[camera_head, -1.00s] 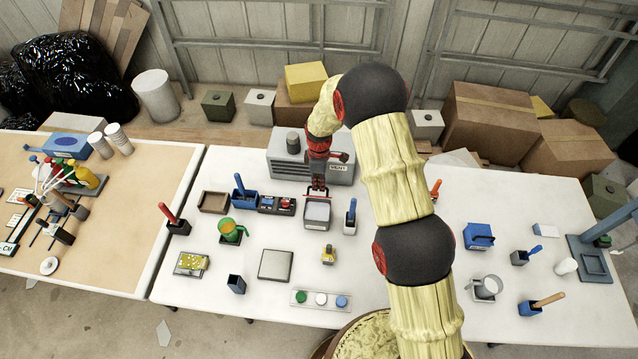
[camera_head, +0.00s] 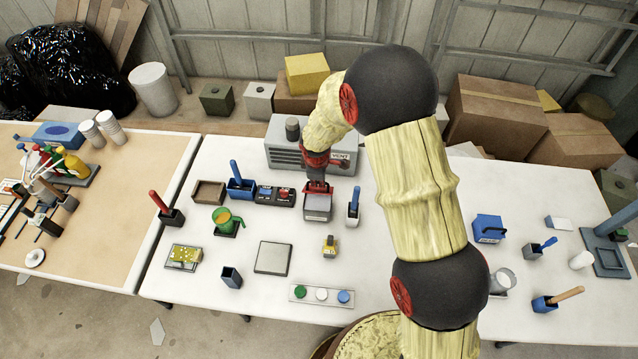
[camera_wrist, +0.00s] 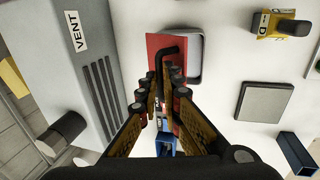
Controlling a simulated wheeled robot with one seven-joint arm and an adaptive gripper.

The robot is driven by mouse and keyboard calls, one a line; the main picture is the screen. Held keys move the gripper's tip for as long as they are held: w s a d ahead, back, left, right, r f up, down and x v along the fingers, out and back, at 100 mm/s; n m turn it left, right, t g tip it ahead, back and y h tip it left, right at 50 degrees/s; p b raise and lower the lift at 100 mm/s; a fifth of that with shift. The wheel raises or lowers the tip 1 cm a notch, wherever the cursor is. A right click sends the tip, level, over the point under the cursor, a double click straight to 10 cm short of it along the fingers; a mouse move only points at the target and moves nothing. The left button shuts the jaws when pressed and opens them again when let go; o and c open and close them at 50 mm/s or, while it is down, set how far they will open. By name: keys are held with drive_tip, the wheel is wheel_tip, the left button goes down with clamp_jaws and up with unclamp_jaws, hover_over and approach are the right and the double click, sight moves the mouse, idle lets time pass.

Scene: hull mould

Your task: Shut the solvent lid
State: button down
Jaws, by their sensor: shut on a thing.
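The solvent tin (camera_head: 317,208) is a small grey box on the white table, below the vent unit in the head view. Its red lid (camera_head: 318,188) stands raised at the tin's back edge. In the wrist view the red lid (camera_wrist: 157,48) has a black bar handle, and part of the tin's pale open inside (camera_wrist: 194,62) shows beside it. My gripper (camera_wrist: 160,88) is shut on the lid's handle. In the head view my gripper (camera_head: 316,179) is small and partly hidden by my wrist.
The grey vent unit (camera_head: 290,155) stands close behind. A holder with a blue handle (camera_head: 354,208) is just right of the tin, and a black box with red and blue parts (camera_head: 276,195) just left. A grey plate (camera_head: 273,257) lies in front, with bare table around it.

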sight(318, 193)
drive_tip(key=shift+s+a+f+t+b, duration=0.25)
drive_tip(key=shift+s+f+t+b, duration=0.95)
drive_tip(key=shift+b, duration=5.15)
drive_tip(key=shift+s+f+b, duration=0.15)
drive_tip(key=shift+s+b, duration=0.35)
drive_tip(key=shift+b, duration=0.65)
drive_tip(key=shift+s+a+f+b, duration=0.15)
drive_tip(key=shift+s+f+b, duration=0.3)
drive_tip(key=shift+b, duration=0.35)
drive_tip(key=c, duration=2.6)
unclamp_jaws()
drive_tip(key=shift+s+r, duration=0.1)
drive_tip(key=shift+r, duration=0.05)
drive_tip(key=o, duration=0.6)
drive_tip(key=v, duration=1.2)
drive_tip(key=shift+a, duration=0.25)
drive_tip(key=shift+o, duration=0.2)
